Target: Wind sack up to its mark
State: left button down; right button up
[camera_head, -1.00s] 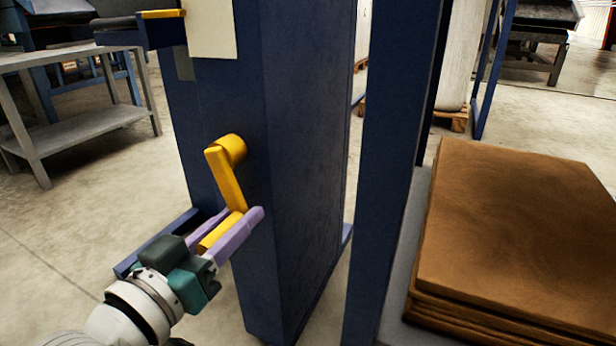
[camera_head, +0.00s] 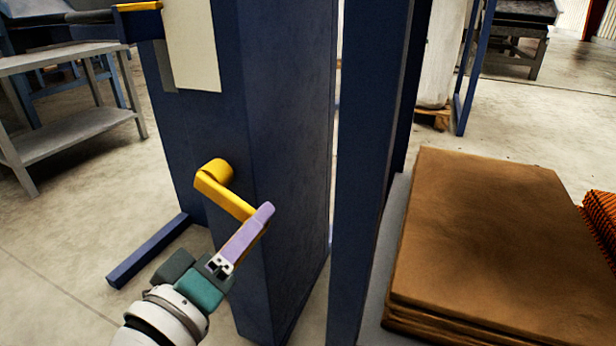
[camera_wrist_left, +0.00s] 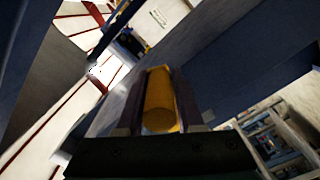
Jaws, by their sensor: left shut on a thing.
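A yellow crank (camera_head: 226,194) sticks out from the face of a dark blue post (camera_head: 285,150). Its arm slopes down and to the right from the hub. My left gripper (camera_head: 258,218), with lilac fingers, is shut on the crank's handle, which its fingers mostly hide in the head view. In the left wrist view the yellow handle (camera_wrist_left: 160,100) lies lengthwise between the two fingers. A tall pale sack-like shape (camera_head: 440,55) stands behind the frame on a wooden pallet; I cannot tell if it is the task's sack. I cannot make out any mark. My right gripper is out of view.
A stack of flat brown sacks (camera_head: 490,235) lies at the right, with orange netting (camera_head: 602,225) beside it. A second blue upright (camera_head: 365,150) stands right of the post. A blue foot bar (camera_head: 148,250) lies on the floor. A grey bench (camera_head: 75,125) stands at left.

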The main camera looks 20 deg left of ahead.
pick_arm(q)
jog(key=r+n, duration=0.1)
jog(key=d+r+n+p, duration=0.1)
jog(key=r+n, duration=0.1)
jog(key=r+n+p, duration=0.1)
jog(key=n+p, duration=0.1)
jog(key=shift+r+n, duration=0.3)
jog(key=shift+r, duration=0.1)
notch_tip(320, 180, up, 2)
jog(key=n+p, duration=0.1)
jog(key=n, duration=0.2)
jog(key=shift+a+r, duration=0.1)
jog(key=shift+a, duration=0.05)
jog(key=shift+w+a+r+p, duration=0.1)
jog(key=shift+r+p, duration=0.2)
jog(key=shift+p, duration=0.2)
jog(key=shift+r, duration=0.1)
jog(key=c, duration=0.9)
grip_release()
jog(key=shift+o, duration=1.5)
jog(key=shift+a+f, duration=0.1)
jog(key=shift+f, duration=0.1)
